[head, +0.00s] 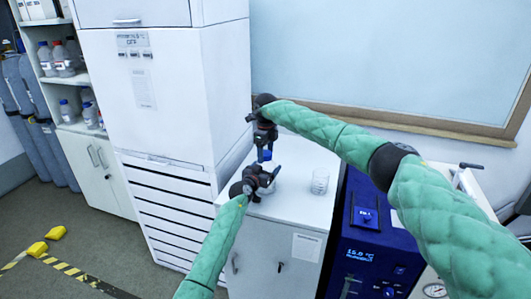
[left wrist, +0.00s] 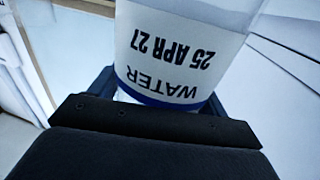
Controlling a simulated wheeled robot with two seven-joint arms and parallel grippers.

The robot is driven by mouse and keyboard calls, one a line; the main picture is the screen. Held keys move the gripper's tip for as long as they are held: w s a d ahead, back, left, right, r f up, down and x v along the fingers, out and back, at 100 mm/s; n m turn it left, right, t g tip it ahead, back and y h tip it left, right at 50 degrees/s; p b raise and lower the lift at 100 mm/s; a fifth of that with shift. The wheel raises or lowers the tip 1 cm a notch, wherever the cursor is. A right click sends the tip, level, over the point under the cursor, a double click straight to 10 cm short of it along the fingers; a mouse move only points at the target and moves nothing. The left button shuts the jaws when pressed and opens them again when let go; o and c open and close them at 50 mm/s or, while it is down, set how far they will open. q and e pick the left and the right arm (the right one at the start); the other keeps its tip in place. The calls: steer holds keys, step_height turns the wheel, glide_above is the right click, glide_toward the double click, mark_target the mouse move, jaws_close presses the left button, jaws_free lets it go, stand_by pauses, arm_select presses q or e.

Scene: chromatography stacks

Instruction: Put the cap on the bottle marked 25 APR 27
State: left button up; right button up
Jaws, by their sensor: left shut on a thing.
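The bottle (left wrist: 185,45) fills the top of the left wrist view. Its white label reads WATER, 25 APR 27, upside down in the picture, with a blue band along one edge. My left gripper (left wrist: 165,90) is shut on the bottle, with dark blue fingers on both sides of it. In the head view my left gripper (head: 267,177) is over the white cabinet top, and the bottle is mostly hidden there. My right gripper (head: 265,143) is just above it, pointing down. A small blue cap (head: 265,156) shows right at its fingertips; whether the fingers grip it is too small to tell.
A clear glass beaker (head: 320,181) stands on the white cabinet top (head: 300,209), right of the grippers. A tall white unit (head: 170,90) rises to the left. A dark blue instrument (head: 365,245) stands at the right. Shelves with bottles (head: 62,60) are at far left.

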steer(key=shift+r, duration=2.25)
steer(key=shift+a+r+n, duration=0.1)
steer(key=shift+r+n, duration=0.7)
steer(key=shift+r, duration=0.95)
steer(key=shift+c, duration=0.5)
steer(key=shift+f, duration=0.1)
steer(key=shift+f, duration=3.9)
